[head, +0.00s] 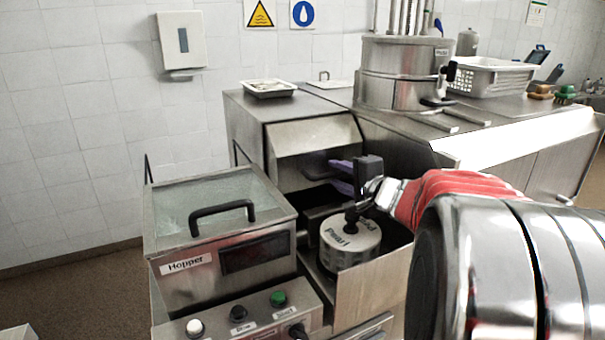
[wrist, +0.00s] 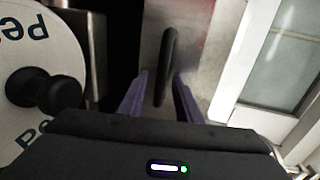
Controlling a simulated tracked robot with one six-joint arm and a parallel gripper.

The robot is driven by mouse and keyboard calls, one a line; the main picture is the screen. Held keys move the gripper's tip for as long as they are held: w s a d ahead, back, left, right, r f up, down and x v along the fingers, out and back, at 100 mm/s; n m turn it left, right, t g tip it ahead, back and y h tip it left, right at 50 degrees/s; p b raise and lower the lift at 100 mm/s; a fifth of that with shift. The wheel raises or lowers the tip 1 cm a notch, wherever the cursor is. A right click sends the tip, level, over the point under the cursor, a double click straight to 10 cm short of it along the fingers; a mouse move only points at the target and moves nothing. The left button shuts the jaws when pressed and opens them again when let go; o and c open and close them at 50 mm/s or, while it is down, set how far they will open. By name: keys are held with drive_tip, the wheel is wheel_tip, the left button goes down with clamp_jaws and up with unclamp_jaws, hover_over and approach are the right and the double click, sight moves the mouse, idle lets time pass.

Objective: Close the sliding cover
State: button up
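A bare metal panel (wrist: 200,50) with a black bar handle (wrist: 167,60) fills the middle of the wrist view; it looks like the sliding cover. A dark gap lies along its left side. My gripper (wrist: 160,80) is open, its two purple fingers on either side of the handle's near end, with space visible beside it. In the head view my gripper (head: 318,168) reaches left, in front of the steel housing (head: 315,136). There the handle and most of the panel are hard to make out behind the fingers.
A round lettered lid (head: 350,235) with a black knob stands just below my gripper; it also fills the left of the wrist view (wrist: 65,40). The glass-topped hopper (head: 220,210) is at left. A steel drum (head: 400,75) and white basket (head: 490,78) stand behind.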

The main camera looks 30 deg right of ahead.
drive_tip(key=shift+w+f, duration=0.1)
drive_tip(key=shift+w, duration=0.45)
drive_tip(key=shift+c, duration=0.5)
clamp_jaws()
drive_tip(key=shift+f, duration=0.1)
